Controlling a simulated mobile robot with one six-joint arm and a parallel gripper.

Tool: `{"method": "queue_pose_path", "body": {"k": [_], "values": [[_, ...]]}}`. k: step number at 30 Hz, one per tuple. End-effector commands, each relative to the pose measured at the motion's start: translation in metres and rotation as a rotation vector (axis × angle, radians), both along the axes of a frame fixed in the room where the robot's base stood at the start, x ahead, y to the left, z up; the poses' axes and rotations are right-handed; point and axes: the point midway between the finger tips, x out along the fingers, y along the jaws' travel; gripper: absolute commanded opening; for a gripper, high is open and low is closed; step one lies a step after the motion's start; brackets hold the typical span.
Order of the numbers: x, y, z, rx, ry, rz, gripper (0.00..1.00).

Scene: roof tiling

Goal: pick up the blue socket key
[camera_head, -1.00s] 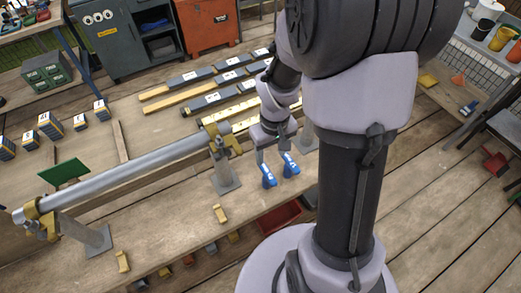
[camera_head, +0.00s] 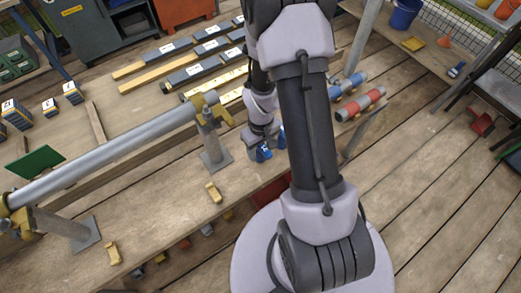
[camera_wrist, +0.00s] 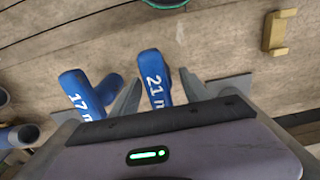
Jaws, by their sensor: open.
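Two blue socket keys stand on the wooden workbench in the wrist view. One marked 21 (camera_wrist: 154,78) is between the fingers of my gripper (camera_wrist: 160,75), and one marked 17 (camera_wrist: 82,93) is outside the left finger. My gripper is open, its fingers on either side of the 21 key; contact cannot be told. In the head view my gripper (camera_head: 259,144) is low over the bench, with a blue key (camera_head: 264,153) just below it. My arm and gripper partly hide the keys there.
A grey pipe (camera_head: 110,153) rests on clamp stands to the left. Red-and-grey cylinders (camera_head: 360,103) are to the right. Dark and yellow bars (camera_head: 190,73) lie behind.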

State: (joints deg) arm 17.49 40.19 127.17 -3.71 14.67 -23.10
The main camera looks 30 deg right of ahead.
Motion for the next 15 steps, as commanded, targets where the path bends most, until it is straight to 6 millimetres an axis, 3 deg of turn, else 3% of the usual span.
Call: {"method": "queue_pose_path", "body": {"k": [2,8,15], "values": [[-0.0002,0.0001,-0.0184,0.001,0.001,0.0,0.54],[0.0006,-0.0001,-0.0177,0.0,-0.001,0.0,0.54],[0.0005,0.0,-0.0175,0.0,-0.001,0.0,0.09]]}}
